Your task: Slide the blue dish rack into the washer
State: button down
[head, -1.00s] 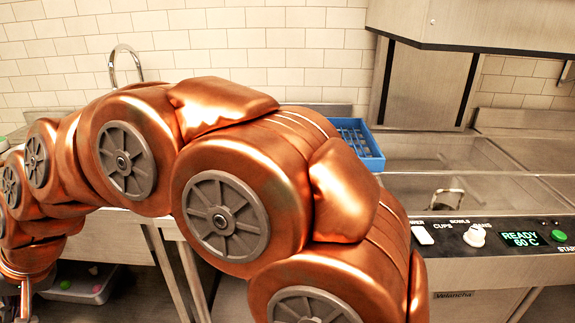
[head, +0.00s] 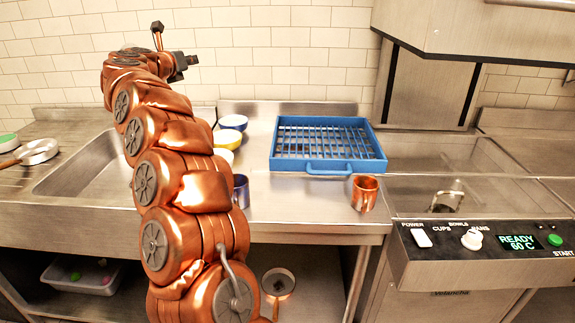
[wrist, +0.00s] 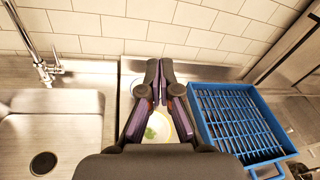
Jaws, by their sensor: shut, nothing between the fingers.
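The blue dish rack (head: 375,158) sits on the steel counter, just left of the washer, with its handle toward the front. It looks empty. In the wrist view the rack (wrist: 290,146) is right of my gripper. The washer (head: 415,158) is at the right, its hood (head: 470,25) raised above the bed. Its display reads "READY 60 C". My gripper (wrist: 160,64) is shut and empty, its fingertips together above the counter. In the head view my raised arm carries it high in front of the tiled wall, left of the rack and not touching it.
A copper cup (head: 365,194) stands by the rack's front right corner. A blue cup (head: 241,190) and bowls, including a yellow bowl (head: 228,138), stand left of the rack. The sink (head: 85,165) is further left. A pan (head: 38,152) lies at the far left.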

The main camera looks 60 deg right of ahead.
jog(key=s+d+f+m+g+y, duration=0.2)
jog(key=s+d+f+m+g, duration=0.4)
jog(key=s, duration=0.4)
jog(key=s+a+f+m+g+y+p, duration=0.1)
jog(key=s+f+m+g+y, duration=0.1)
jog(key=s+f, duration=0.5)
jog(key=s+a+f+m+g+y+p, duration=0.1)
jog(key=s+f+m+g+y, duration=0.1)
jog(key=s+f+m+y, duration=0.2)
jog(key=s+a+f+m+g+y+p, duration=0.1)
jog(key=s+f+m+y, duration=0.3)
jog(key=s+f, duration=0.6)
jog(key=shift+s+a+f+m+g, duration=0.2)
jog(key=shift+s+a+m, duration=0.1)
jog(key=shift+m, duration=0.35)
jog(key=shift+s+a+f+m+g, duration=0.15)
jog(key=shift+s+m+g, duration=0.1)
jog(key=shift+m, duration=0.4)
jog(key=shift+s+d+f, duration=0.2)
jog(key=shift+s+f, duration=0.15)
jog(key=shift+f, duration=0.1)
